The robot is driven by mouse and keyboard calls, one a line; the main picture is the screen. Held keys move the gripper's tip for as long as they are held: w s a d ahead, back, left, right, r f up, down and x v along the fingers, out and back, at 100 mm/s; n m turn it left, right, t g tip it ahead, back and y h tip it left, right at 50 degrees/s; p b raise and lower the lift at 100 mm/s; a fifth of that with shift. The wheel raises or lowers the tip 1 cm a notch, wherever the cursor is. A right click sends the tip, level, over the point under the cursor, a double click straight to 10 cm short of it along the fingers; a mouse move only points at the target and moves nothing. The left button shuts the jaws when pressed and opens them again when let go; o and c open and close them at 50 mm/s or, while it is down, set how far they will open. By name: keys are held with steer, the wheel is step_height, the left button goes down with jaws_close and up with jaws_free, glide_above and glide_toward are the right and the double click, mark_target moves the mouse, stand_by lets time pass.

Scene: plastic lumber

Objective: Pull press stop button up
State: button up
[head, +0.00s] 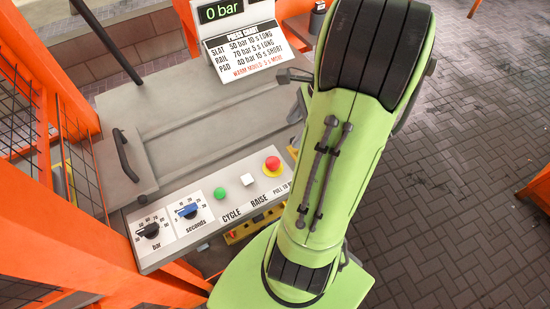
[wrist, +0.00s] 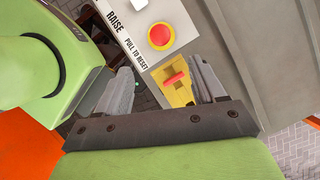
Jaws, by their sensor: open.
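The press stop button is a red mushroom cap on a yellow disc at the right end of the light control panel. It shows in the head view (head: 272,164) and in the wrist view (wrist: 159,35), beside the words "PULL TO RESET". My gripper (wrist: 157,82) is open, with two grey fingers spread apart and nothing between them. In the wrist view the button lies beyond the fingertips, apart from them. In the head view my green arm covers the panel's right end, and only a little of the gripper shows near its edge.
The panel (head: 180,222) also carries a green button (head: 220,193), a white button (head: 247,180) and two dials (head: 187,210). Below it is a yellow box with a red handle (wrist: 174,79). A black handle (head: 125,155) and orange frame posts stand left. Paved floor lies right.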

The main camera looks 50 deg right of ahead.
mark_target(274, 161)
steer(key=b+x, duration=0.6)
steer(key=x, duration=0.7)
steer(key=shift+f, duration=0.3)
steer(key=shift+w, duration=0.1)
steer(key=shift+c, duration=0.5)
steer(key=shift+r, duration=0.1)
jaws_close()
